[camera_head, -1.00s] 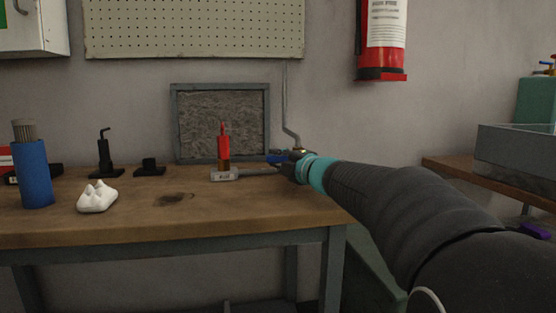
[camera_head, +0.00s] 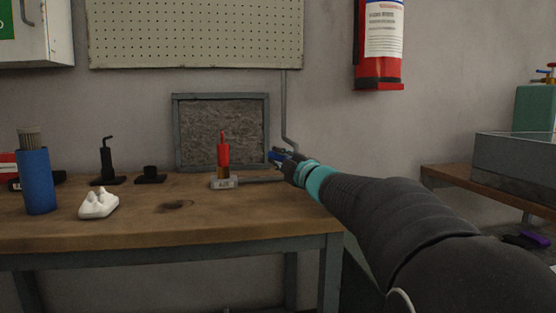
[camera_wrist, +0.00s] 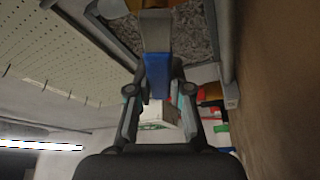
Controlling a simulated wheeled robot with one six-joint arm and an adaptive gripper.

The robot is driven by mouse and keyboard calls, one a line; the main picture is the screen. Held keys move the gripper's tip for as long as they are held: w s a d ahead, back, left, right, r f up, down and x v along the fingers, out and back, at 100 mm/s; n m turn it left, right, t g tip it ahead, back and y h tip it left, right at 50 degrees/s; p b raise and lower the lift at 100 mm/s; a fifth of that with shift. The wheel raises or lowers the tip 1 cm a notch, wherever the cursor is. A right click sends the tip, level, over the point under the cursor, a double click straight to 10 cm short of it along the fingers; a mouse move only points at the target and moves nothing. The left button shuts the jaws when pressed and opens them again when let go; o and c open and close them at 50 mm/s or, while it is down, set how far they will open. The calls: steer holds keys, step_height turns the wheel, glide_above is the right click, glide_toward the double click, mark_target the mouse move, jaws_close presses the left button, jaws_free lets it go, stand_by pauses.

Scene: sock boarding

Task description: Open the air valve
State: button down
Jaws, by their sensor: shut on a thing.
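A blue handle (camera_head: 279,156) sits by the grey pipe, right of the framed panel. My gripper (camera_head: 287,160) is closed around it, reaching in from the right. In the wrist view the blue handle (camera_wrist: 157,75) lies between the two fingers of my gripper (camera_wrist: 158,92). A small grey block labelled AIR (camera_head: 224,183) stands left of the gripper on the bench, with a red and brass upright fitting (camera_head: 223,155) at it. A thin horizontal pipe runs from there towards the gripper. My gripper hides the valve body.
The wooden bench (camera_head: 150,232) holds a blue cylinder (camera_head: 36,182), a white lumpy object (camera_head: 98,204) and black stands (camera_head: 107,165) at the left. The framed panel (camera_head: 265,135) stands close behind. A fire extinguisher (camera_head: 380,45) hangs at the upper right.

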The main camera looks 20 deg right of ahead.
steer(key=c, duration=1)
jaws_free()
steer(key=shift+c, duration=0.2)
steer(key=v, duration=1.2)
steer(key=shift+d, duration=0.1)
